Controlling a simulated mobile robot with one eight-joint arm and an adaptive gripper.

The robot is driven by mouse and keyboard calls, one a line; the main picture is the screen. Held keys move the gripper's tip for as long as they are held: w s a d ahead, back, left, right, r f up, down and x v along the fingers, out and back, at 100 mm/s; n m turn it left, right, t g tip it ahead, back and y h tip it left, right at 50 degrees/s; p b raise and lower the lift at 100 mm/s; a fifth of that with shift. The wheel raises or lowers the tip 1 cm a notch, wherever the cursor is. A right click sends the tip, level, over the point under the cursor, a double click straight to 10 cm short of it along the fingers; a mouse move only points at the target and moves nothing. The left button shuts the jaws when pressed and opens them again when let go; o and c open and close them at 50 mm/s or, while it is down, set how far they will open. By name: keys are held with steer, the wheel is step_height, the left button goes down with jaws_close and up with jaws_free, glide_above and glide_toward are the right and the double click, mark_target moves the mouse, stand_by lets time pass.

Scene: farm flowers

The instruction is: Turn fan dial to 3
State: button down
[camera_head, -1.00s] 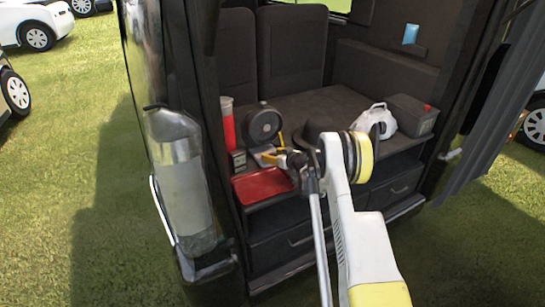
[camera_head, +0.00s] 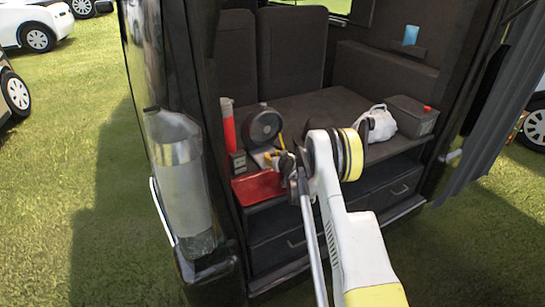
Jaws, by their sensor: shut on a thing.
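A small round black fan (camera_head: 263,124) stands on the dark deck inside the open vehicle, behind a red tray. Its light base (camera_head: 262,157) shows in part below the round head. My gripper (camera_head: 274,160) is at the right side of the base, over the tray's back edge. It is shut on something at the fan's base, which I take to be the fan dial. The dial itself and its setting are too small and too covered by my gripper to read.
The red tray (camera_head: 258,187) lies at the deck's front edge, below my gripper. A red cylinder (camera_head: 227,125) and a small dark box (camera_head: 238,163) stand left of the fan. A white bag (camera_head: 377,124) and a grey box (camera_head: 411,116) stand on the right.

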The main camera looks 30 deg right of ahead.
mark_target(272, 155)
steer(key=m+g+h, duration=0.1)
steer(key=m+h, duration=0.2)
steer(key=h, duration=0.1)
steer(key=shift+a+m, duration=0.1)
steer(key=shift+m, duration=0.3)
steer(key=shift+m+g+h, duration=0.7)
steer(key=shift+m+h, duration=0.3)
steer(key=shift+h, duration=0.2)
steer(key=shift+m, duration=0.3)
steer(key=c, duration=1.1)
jaws_free()
steer(key=shift+f, duration=0.1)
step_height(272, 155, up, 10)
steer(key=shift+r, duration=0.1)
